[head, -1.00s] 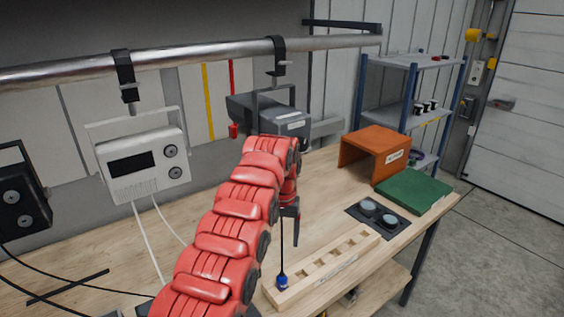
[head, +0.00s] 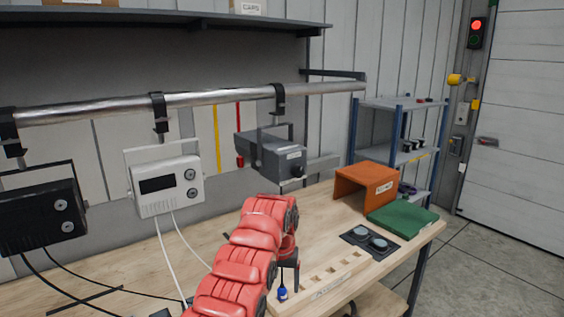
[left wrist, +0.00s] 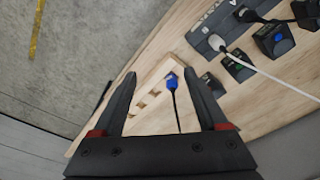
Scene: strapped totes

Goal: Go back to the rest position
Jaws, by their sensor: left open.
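My left gripper (head: 290,272) is at the end of my red arm, over the near end of the wooden rack (head: 335,279). In the left wrist view, its two dark fingers (left wrist: 161,73) are wide apart with nothing gripped. A blue plug (head: 282,294) with a black cable stands at the near end of the rack. In the left wrist view, the blue plug (left wrist: 171,82) shows beyond the fingers, apart from them, and its cable runs back between them. My arm hides part of the bench. My right gripper is out of view.
A grey box (head: 270,152), a white box (head: 165,186) and a black box (head: 42,215) hang from a rail (head: 210,98) behind the bench. An orange open-sided box (head: 365,185), a green block (head: 402,216) and a black pad (head: 355,234) sit on the right. Several connectors (left wrist: 273,39) show in the wrist view.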

